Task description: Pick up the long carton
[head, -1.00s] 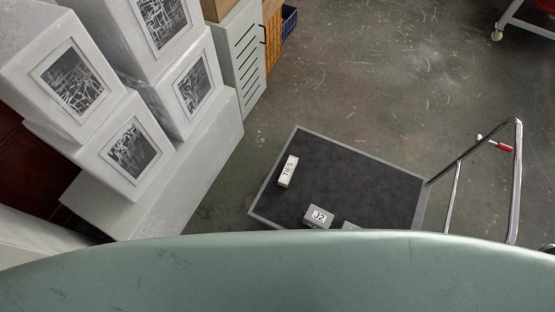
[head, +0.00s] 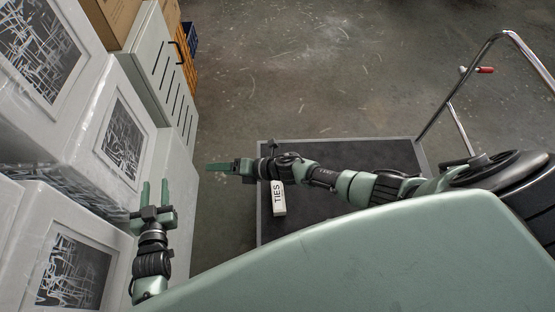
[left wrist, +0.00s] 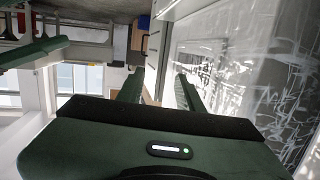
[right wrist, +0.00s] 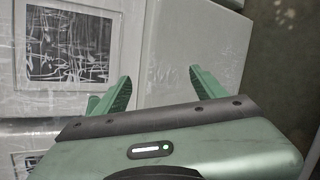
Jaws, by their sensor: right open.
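A long, narrow white carton marked TIES (head: 279,198) lies on the dark platform of a cart (head: 340,152) in the head view. My right arm passes over the platform, and its end partly covers the carton's far end. My right gripper (head: 210,167) is open and empty, left of the carton and past the platform's left edge; its spread fingers also show in the right wrist view (right wrist: 160,88). My left gripper (head: 155,184) is open and empty beside the white wrapped boxes, well left of the carton. Its fingers show apart in the left wrist view (left wrist: 158,88).
White wrapped boxes with dark printed panels (head: 122,138) are stacked at the left, close to my left gripper. A white slotted cabinet (head: 168,75) stands behind them. The cart's chrome handle (head: 462,80) rises at the right. The floor (head: 300,60) beyond the cart is clear.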

